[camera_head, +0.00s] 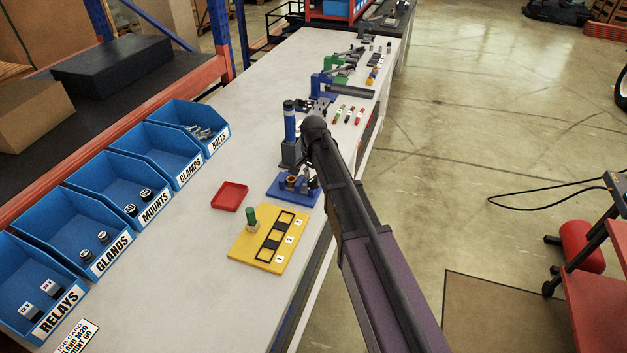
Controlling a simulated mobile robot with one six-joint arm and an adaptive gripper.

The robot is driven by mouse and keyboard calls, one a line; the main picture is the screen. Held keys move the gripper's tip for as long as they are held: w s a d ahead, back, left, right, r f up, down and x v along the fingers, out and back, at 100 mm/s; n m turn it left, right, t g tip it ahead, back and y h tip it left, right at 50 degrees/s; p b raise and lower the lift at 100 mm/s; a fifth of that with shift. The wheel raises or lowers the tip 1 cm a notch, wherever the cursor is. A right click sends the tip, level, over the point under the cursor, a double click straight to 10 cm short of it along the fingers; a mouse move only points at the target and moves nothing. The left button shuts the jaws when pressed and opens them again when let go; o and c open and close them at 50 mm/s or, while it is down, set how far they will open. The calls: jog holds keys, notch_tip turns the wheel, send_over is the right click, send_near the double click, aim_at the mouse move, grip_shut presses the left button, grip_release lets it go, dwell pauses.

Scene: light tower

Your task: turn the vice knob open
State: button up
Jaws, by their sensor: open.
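A blue fixture base (281,191) with small metal and brass-coloured parts on it lies near the table's right edge. It looks like the vice; its knob is too small and too covered by my arm to make out. My gripper (306,170) is a small dark shape below the rounded end of my arm, over or beside this fixture. The jaws are open, with nothing seen between them. Whether they touch the fixture cannot be told. A blue upright cylinder with a black top (290,122) stands on a grey block just behind the fixture.
A yellow board (243,254) with a green-topped part and a red tray (229,196) lie in front. Blue bins (116,237) line the left side. Green and blue clamp-like tools (331,84) stand farther back. The middle of the white table (240,120) is clear.

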grip_shut()
jog(key=shift+n, duration=0.4)
jog(key=n, duration=2)
jog(key=shift+s, duration=0.1)
dwell(0.3)
